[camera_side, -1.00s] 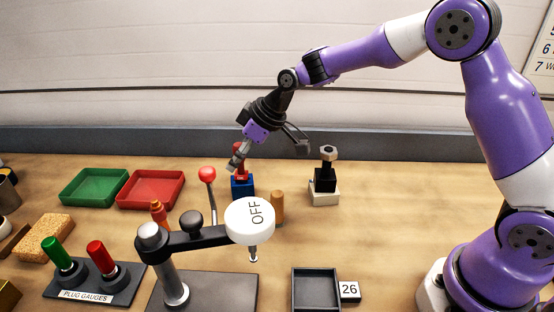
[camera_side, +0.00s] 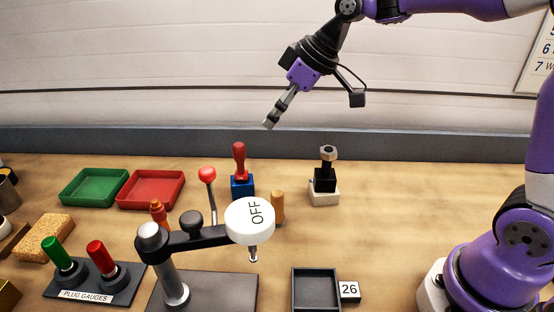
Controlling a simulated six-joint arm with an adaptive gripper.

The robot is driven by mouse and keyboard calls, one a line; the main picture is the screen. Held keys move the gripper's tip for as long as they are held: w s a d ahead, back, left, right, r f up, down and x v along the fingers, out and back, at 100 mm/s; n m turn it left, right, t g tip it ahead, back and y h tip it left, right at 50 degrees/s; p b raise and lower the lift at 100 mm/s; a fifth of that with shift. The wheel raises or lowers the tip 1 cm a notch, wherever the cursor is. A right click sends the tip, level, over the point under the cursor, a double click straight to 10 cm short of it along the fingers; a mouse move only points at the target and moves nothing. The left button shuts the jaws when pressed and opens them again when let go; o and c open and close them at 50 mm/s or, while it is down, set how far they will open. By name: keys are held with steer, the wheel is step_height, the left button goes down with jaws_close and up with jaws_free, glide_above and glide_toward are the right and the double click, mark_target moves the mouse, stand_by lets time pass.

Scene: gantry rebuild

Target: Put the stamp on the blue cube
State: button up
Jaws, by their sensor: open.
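The stamp (camera_side: 239,158), with a red handle, stands upright on top of the blue cube (camera_side: 242,187) near the back of the table. The cube's lower part is partly hidden behind the round white OFF disc. My gripper (camera_side: 268,124) is open and empty, raised above and to the right of the stamp, clear of it. Its fingers point down and to the left.
A red tray (camera_side: 151,204) and a green tray (camera_side: 94,203) lie to the left. A red-knobbed lever (camera_side: 207,175), the OFF disc (camera_side: 262,232) and a wooden peg (camera_side: 278,206) stand close to the cube. A black part on a white block (camera_side: 325,197) stands to the right.

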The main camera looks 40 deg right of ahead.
steer(key=s+d+f+m+h, duration=0.1)
steer(key=s+d+m, duration=0.1)
steer(key=s, duration=0.7)
steer(key=s+d+f+m+h, duration=0.1)
steer(key=s+m, duration=0.3)
steer(key=s, duration=0.5)
steer(key=shift+d+f+h, duration=0.2)
steer(key=shift+d+h, duration=0.4)
steer(key=shift+w, duration=0.1)
